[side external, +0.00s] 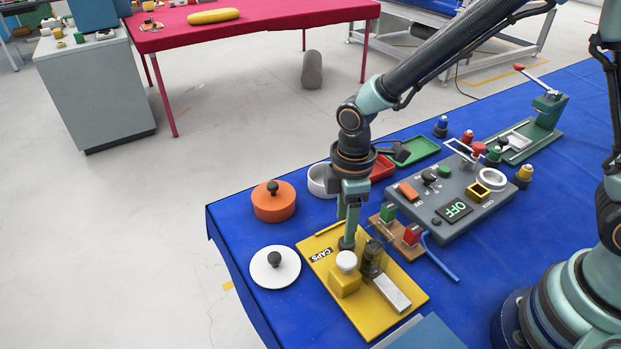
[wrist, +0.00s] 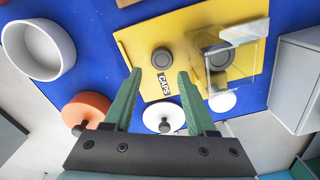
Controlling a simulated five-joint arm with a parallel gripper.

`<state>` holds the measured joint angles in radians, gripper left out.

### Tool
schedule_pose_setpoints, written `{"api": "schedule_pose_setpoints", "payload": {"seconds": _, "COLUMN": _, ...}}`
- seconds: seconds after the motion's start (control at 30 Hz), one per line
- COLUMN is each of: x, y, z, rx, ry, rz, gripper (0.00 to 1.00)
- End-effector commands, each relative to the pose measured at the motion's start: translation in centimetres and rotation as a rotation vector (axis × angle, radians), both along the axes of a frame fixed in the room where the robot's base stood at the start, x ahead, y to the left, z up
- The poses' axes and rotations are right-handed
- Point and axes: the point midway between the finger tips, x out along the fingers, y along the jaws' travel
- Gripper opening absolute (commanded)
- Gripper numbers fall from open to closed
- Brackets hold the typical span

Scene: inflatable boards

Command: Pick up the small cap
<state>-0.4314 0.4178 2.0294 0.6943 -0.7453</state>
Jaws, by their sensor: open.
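A small dark grey round cap (wrist: 162,58) stands on the yellow board (wrist: 130,42) beside the CAPS label (wrist: 163,84). In the side view a dark cap (side external: 347,243) shows just below my gripper (side external: 347,228). In the wrist view my gripper (wrist: 160,72) is open, with its green fingers on either side of the line to the cap. The cap appears beyond the fingertips and not held. A larger dark cap (wrist: 218,57) stands on the same board, partly behind a clear guard.
A yellow block with a white knob (side external: 346,262) and a silver block (side external: 391,292) are close by on the board. A grey control box (side external: 452,200), an orange pot (side external: 273,206), a white lid (side external: 275,271) and a white bowl (wrist: 39,48) surround it.

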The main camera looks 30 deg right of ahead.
Motion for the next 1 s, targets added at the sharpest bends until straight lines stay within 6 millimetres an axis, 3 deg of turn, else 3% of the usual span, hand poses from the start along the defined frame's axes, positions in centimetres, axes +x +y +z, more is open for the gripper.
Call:
{"api": "schedule_pose_setpoints", "payload": {"seconds": 0.3, "x": -0.5, "y": -0.5, "z": -4.2, "rx": -0.001, "ry": 0.003, "rz": 0.0, "gripper": 0.57}}
{"api": "schedule_pose_setpoints", "payload": {"seconds": 0.63, "x": -0.5, "y": -0.5, "z": -4.7, "rx": 0.0, "ry": 0.0, "rz": 0.0, "gripper": 0.57}}
{"api": "schedule_pose_setpoints", "payload": {"seconds": 0.77, "x": -0.5, "y": -0.5, "z": -4.7, "rx": 0.0, "ry": 0.0, "rz": 0.0, "gripper": 0.07}}
{"api": "schedule_pose_setpoints", "payload": {"seconds": 0.8, "x": -0.5, "y": -0.5, "z": -4.7, "rx": 0.0, "ry": 0.0, "rz": -0.001, "gripper": 0.0}}
{"api": "schedule_pose_setpoints", "payload": {"seconds": 1.0, "x": -0.5, "y": -0.5, "z": -4.7, "rx": 0.0, "ry": 0.0, "rz": -0.001, "gripper": 0.0}}
